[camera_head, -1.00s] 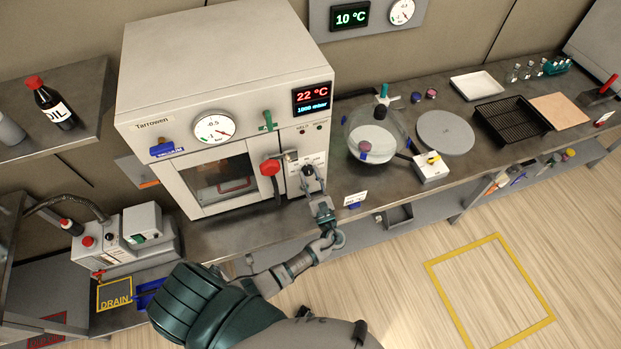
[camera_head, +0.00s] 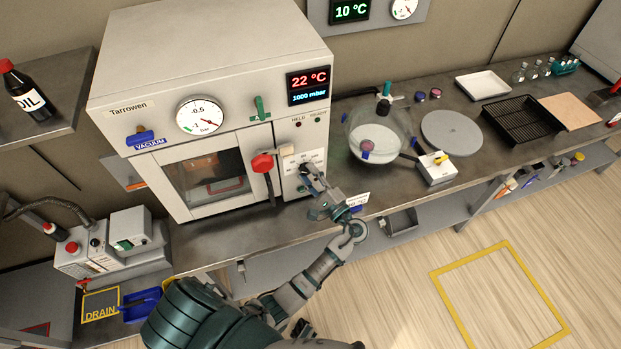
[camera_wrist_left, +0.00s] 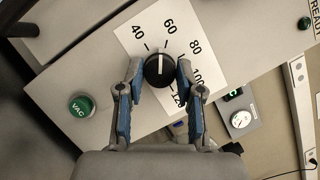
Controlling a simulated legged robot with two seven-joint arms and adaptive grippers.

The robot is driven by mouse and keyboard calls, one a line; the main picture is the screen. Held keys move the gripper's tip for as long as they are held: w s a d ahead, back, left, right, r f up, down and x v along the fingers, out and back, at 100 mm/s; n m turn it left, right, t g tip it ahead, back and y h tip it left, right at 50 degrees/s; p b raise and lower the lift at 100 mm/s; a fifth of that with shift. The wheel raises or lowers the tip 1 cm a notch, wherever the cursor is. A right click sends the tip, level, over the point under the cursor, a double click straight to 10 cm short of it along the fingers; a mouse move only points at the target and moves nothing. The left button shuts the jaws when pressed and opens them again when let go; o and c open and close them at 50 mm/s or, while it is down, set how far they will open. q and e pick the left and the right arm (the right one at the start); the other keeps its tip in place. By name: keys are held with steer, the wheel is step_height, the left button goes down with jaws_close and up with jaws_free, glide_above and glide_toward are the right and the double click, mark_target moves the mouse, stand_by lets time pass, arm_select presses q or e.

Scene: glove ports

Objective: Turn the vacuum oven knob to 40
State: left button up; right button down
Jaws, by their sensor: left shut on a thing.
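The vacuum oven (camera_head: 215,75) stands on the bench with its door closed; its display (camera_head: 309,86) reads 22 °C and 1000 mbar. Its black knob (camera_wrist_left: 159,71) sits on a white dial plate (camera_wrist_left: 150,38) marked 40, 60, 80, 100 and on. The knob's white line points between 40 and 60, nearer 60. My left gripper (camera_wrist_left: 160,74) is shut on the knob, one finger on each side. In the head view my left gripper (camera_head: 308,175) is at the oven's lower right panel and partly hides the knob.
A red-ended door handle (camera_head: 263,163) is just left of the dial. A green VAC button (camera_wrist_left: 81,105) shows in the wrist view. A glass desiccator (camera_head: 374,135) stands right of the oven, and a pump (camera_head: 100,245) is at lower left.

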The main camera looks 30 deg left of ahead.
arm_select(q)
steer(key=n+g+b, duration=0.1)
steer(key=n, duration=0.2)
steer(key=shift+n+h, duration=0.4)
steer(key=shift+n+g+h+b, duration=0.4)
steer(key=shift+n+h+b, duration=0.1)
steer(key=shift+n, duration=0.9)
arm_select(e)
steer(key=shift+w+a+r, duration=0.2)
steer(key=shift+w+r, duration=0.7)
steer(key=shift+w, duration=0.3)
steer(key=shift+w+a+r, duration=0.2)
steer(key=shift+w+r, duration=0.65)
steer(key=shift+w, duration=0.35)
arm_select(q)
steer(key=shift+f, duration=0.1)
steer(key=o, duration=1.2)
steer(key=shift+c, duration=0.2)
arm_select(e)
steer(key=shift+r, duration=0.1)
arm_select(q)
steer(key=shift+d, duration=0.1)
arm_select(e)
steer(key=shift+w+a, duration=0.1)
arm_select(q)
steer(key=v, duration=0.7)
steer(key=shift+d, duration=0.2)
